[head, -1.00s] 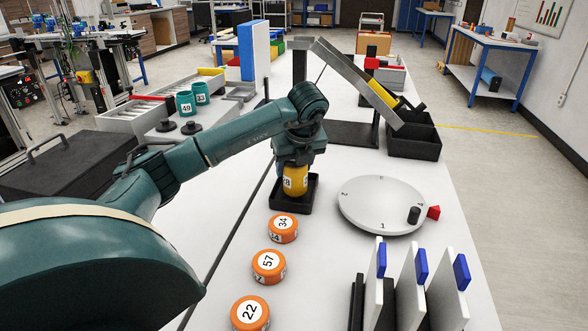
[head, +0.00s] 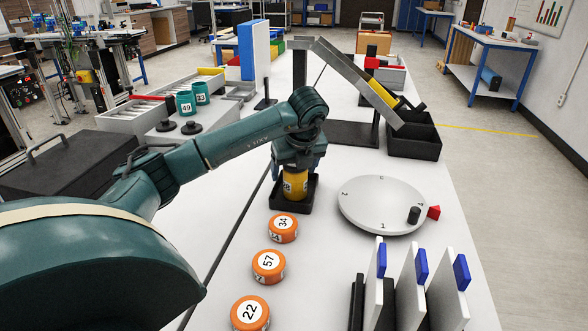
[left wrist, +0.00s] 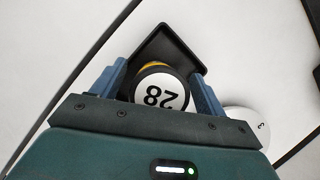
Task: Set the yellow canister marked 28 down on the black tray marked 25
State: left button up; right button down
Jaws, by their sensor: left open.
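The yellow canister marked 28 (head: 296,184) stands upright in the black tray (head: 283,208) on the white table. In the left wrist view its white top with the number 28 (left wrist: 160,94) faces the camera, and the tray's raised rim (left wrist: 190,55) shows around it. My left gripper (head: 297,172) is directly above the canister, with its fingers open on either side of the top. In the left wrist view the two blue fingers (left wrist: 158,92) flank the canister. The tray's own number is hidden. My right gripper is not in view.
Orange discs marked 34 (head: 283,229), 57 (head: 269,266) and 22 (head: 250,313) lie in front of the tray. A white turntable (head: 375,205) is to the right. White upright panels with blue tabs (head: 413,285) stand at front right. A sloped chute (head: 355,75) ends at a black bin (head: 415,140).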

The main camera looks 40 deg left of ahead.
pick_arm(q)
jog(key=p+v, duration=0.1)
jog(key=v, duration=1)
jog(key=shift+d+r+p, duration=0.15)
jog(key=shift+r+p, duration=0.15)
jog(key=shift+s, duration=0.1)
